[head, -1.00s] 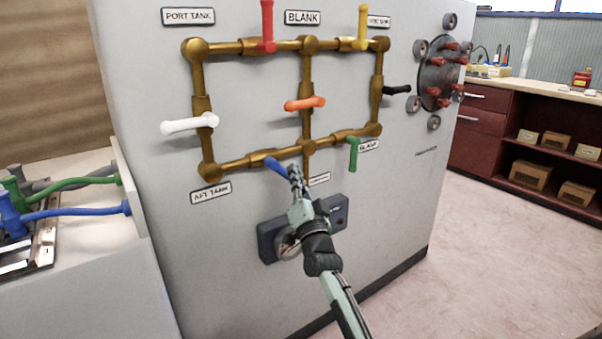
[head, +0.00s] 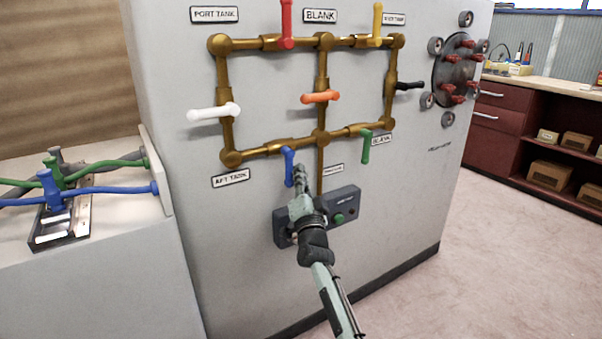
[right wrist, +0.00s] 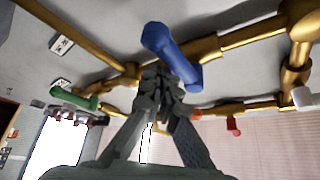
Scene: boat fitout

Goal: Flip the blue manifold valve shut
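The blue valve handle (head: 289,167) is on the lower brass pipe, above and right of the AFT TANK label (head: 230,178). It points almost straight down, across the pipe run. My right gripper (head: 300,174) is just right of the handle's lower end. In the right wrist view the blue handle (right wrist: 172,55) is close beside the fingertips (right wrist: 160,84), which meet with nothing seen between them. Whether they touch the handle I cannot tell. My left gripper is not in view.
Other handles on the manifold are white (head: 214,112), orange (head: 320,97), green (head: 366,147), red (head: 287,24), yellow (head: 377,25) and black (head: 408,86). A dark box with a green button (head: 340,216) is behind my right gripper. Open floor lies to the right.

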